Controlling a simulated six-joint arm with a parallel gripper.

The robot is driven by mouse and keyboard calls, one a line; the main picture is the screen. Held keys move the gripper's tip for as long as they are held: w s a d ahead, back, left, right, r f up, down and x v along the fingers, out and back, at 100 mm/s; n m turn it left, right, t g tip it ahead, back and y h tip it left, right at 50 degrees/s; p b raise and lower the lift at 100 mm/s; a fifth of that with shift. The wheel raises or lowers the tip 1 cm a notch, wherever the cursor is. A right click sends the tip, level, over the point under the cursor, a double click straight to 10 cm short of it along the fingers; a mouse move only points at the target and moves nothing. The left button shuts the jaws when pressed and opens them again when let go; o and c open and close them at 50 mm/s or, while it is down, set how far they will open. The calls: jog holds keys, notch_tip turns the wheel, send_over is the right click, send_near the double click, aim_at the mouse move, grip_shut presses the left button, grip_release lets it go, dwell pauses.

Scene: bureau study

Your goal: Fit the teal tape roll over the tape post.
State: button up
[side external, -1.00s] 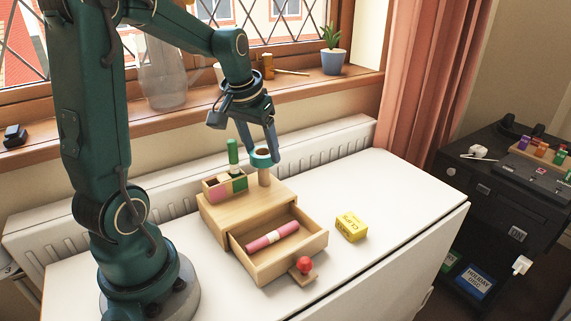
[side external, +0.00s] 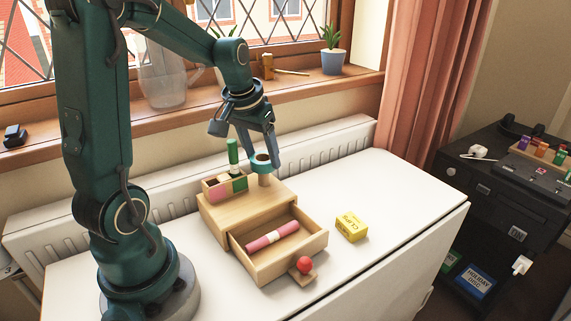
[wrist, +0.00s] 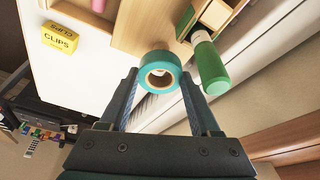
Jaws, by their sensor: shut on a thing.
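The teal tape roll (side external: 260,165) is held level between the fingertips of my gripper (side external: 262,160), at the top of the wooden tape post (side external: 264,180). In the wrist view the roll (wrist: 146,82) sits between the two fingers (wrist: 160,85), its brown core and open hole facing the camera. The lower part of the post shows below the roll in the side view. The post's top is hidden by the roll, so I cannot tell whether it is inside the hole or just under it.
A desk organiser (side external: 248,208) carries the post and a compartment box with an upright green marker (side external: 233,152) close left of the roll. Its open drawer (side external: 262,271) holds a pink roll (side external: 262,241). A yellow clips box (side external: 351,226) stands right, with clear white table around it.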

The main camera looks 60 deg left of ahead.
aim_at(262, 168)
jog(key=shift+f, duration=1.75)
jog(key=o, duration=1.3)
jog(key=shift+c, duration=0.2)
jog(key=shift+o, duration=0.2)
jog(key=shift+r, duration=3.55)
